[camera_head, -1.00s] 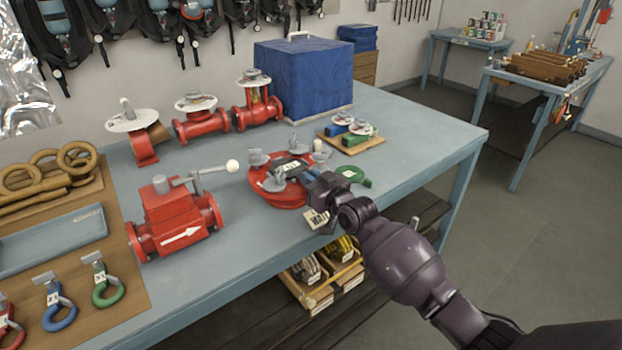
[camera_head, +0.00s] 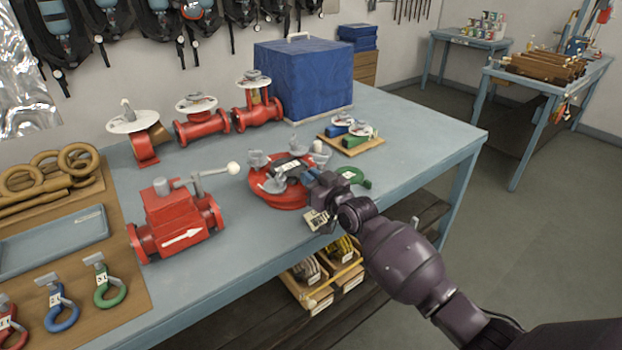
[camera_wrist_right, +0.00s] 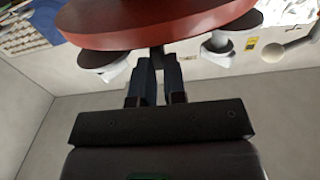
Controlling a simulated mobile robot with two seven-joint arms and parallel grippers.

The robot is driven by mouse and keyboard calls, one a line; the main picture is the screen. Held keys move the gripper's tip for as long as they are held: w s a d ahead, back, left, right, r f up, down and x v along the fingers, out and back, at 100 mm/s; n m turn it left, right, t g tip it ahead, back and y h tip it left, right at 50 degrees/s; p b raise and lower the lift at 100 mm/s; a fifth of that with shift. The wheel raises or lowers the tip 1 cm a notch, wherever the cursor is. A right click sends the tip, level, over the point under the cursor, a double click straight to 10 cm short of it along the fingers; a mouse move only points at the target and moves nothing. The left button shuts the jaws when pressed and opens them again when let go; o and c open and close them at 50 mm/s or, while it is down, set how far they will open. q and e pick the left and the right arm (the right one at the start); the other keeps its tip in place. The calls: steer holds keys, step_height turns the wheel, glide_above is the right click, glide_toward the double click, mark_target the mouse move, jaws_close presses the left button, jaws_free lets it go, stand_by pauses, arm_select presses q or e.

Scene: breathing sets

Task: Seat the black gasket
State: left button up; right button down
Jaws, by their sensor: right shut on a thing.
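My right gripper (camera_head: 312,180) reaches in from the right over the bench, at the near right side of a round red flange (camera_head: 280,198) with grey wing-shaped clamps around its rim. The gripper is shut on the black gasket (camera_head: 291,167), a dark piece with a white label over the flange's top. In the right wrist view, the two fingers (camera_wrist_right: 155,82) close on a narrow dark part (camera_wrist_right: 157,60) beside the red flange (camera_wrist_right: 160,20). Most of the gasket is hidden, and I cannot tell whether it touches the flange face. My left gripper is not in view.
A red valve (camera_head: 178,222) with a lever stands left of the flange. A green ring (camera_head: 354,177) lies just right of the gripper. Behind are a small wooden board (camera_head: 362,147) and a blue box (camera_head: 303,80). A printed tag (camera_head: 316,219) hangs at the bench's front edge.

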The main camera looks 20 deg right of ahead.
stand_by(0.3)
stand_by(0.9)
steer(key=shift+p, duration=0.4)
stand_by(0.4)
steer(key=shift+f+b, duration=0.35)
steer(key=shift+f, duration=0.1)
steer(key=shift+r, duration=0.15)
steer(key=shift+r+p, duration=0.3)
steer(key=shift+p, duration=0.25)
stand_by(0.4)
stand_by(1.0)
